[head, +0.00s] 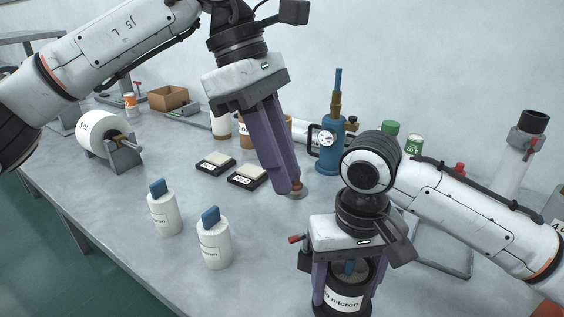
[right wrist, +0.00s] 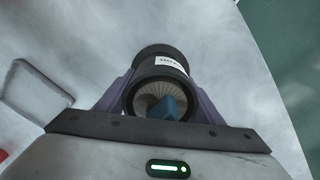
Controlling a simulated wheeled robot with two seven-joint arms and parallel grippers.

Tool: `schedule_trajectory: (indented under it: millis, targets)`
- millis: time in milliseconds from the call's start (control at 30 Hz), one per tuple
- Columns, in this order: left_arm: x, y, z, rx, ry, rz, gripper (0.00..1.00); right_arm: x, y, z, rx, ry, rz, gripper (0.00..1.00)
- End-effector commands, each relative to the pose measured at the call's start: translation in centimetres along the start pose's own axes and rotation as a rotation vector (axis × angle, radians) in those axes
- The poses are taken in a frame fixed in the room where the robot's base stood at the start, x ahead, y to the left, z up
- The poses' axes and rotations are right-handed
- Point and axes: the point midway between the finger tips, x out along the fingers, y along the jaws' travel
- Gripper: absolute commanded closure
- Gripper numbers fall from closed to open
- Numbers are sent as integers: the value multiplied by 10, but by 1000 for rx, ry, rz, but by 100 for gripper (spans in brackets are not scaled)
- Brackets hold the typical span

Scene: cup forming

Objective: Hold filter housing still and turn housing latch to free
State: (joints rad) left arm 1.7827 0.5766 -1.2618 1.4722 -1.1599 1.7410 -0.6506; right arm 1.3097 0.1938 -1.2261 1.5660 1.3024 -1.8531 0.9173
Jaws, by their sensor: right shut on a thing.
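The filter housing (head: 343,299) is a dark cylinder with a white "micron" label, upright at the front of the bench. My right gripper (head: 340,277) is shut around it from above, one purple finger on each side. In the right wrist view the housing (right wrist: 160,62) stands between the fingers, with a pleated filter and a blue tab (right wrist: 168,108) in its open end. A red-tipped lever (head: 294,239) sticks out left beside my right gripper; it may be the housing latch, and its root is hidden. My left gripper (head: 287,190) points down, apart from the housing; its finger gap is unclear.
Two white bottles with blue tops (head: 163,212) (head: 213,243) stand front left. Two dark trays (head: 247,177) (head: 215,163) lie behind them. A blue gauge vessel (head: 331,150) and a small brown-topped disc (head: 299,192) are near my left fingertips.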

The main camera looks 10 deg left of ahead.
Motion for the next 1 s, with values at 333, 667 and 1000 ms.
schedule_trajectory:
  millis: [333, 667, 1000]
  targets:
    - [-1, 1, -1, -1, 15, 5, 85, -1, 0, 0, 0, 2, -1, 75]
    - [-5, 13, -54, 70, -217, -89, 100, -1, 0, 0, 0, 2, -1, 75]
    - [-7, 13, -131, 171, -488, -101, 100, -1, 0, 0, 0, 2, -1, 75]
